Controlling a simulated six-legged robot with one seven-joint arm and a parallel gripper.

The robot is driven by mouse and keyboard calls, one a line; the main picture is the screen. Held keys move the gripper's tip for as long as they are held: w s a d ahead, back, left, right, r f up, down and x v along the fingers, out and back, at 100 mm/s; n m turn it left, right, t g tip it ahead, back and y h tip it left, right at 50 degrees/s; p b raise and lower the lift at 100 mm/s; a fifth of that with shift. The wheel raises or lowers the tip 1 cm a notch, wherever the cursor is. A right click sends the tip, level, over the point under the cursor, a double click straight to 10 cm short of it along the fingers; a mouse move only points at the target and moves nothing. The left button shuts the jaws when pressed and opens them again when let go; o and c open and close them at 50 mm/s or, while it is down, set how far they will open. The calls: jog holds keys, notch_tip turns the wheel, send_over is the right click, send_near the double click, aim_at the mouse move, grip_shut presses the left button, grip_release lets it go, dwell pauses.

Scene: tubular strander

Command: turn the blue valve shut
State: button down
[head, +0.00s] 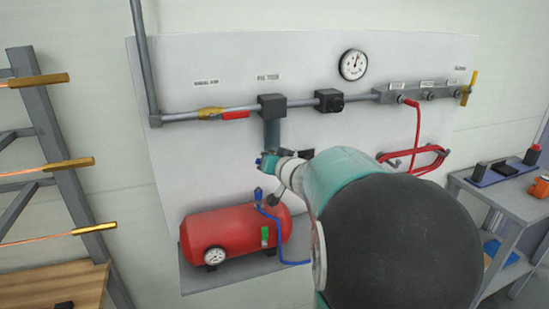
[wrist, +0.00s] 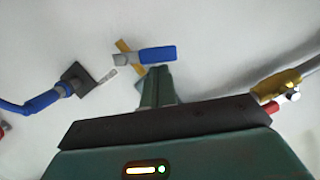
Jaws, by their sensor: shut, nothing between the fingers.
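The blue valve has a blue-sleeved lever (wrist: 156,54) with a bare metal end at its left and yellow body parts behind it, seen in the wrist view. A small blue bit of it (head: 258,162) shows beside my gripper in the head view. My gripper (wrist: 158,72) is shut and empty, its teal fingertips just below the lever's blue sleeve in the wrist picture. I cannot tell whether they touch it. In the head view my gripper (head: 268,160) is small, in front of the wall panel above the red tank, and my arm hides part of the surroundings.
A red tank (head: 225,236) with a gauge and a blue hose (head: 278,232) stands below. A grey pipe (head: 182,116) with a yellow, red-handled valve (head: 212,113) runs above. A red coiled hose (head: 425,158) hangs right. Racks (head: 45,110) stand left, a workbench (head: 515,193) right.

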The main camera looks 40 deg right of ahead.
jog(key=shift+w+a+f+n, duration=0.2)
jog(key=shift+a+f+n, duration=0.5)
jog(key=shift+f+n, duration=0.1)
jog(key=shift+a+f, duration=0.1)
jog(key=shift+r, duration=0.2)
dwell(0.3)
